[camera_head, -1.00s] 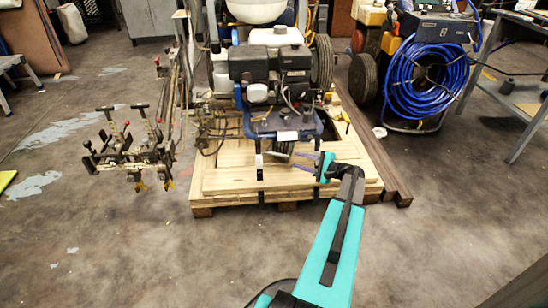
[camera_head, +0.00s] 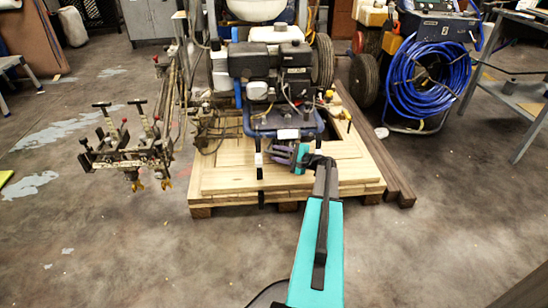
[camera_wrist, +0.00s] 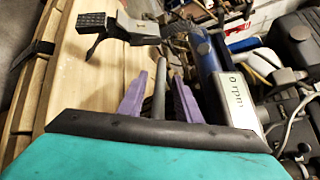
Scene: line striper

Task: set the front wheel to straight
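The line striper (camera_head: 268,62), with a black engine and blue tube frame, stands on a wooden pallet in the head view. Its front wheel, low under the blue front frame, is mostly hidden behind my gripper (camera_head: 288,152), and I cannot tell its angle. In the wrist view my gripper (camera_wrist: 158,98) has its two purple fingers apart. A grey rod (camera_wrist: 160,78) shows between them, with gaps on both sides. A black lever-like part (camera_wrist: 98,20) is beyond the fingers, and the blue frame (camera_wrist: 207,55) is to the right.
The pallet (camera_head: 230,190) has black straps over its front edge. A striping attachment with handles (camera_head: 130,155) juts out at left. A dark beam (camera_head: 385,165) lies along the pallet's right side. The floor in front is clear.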

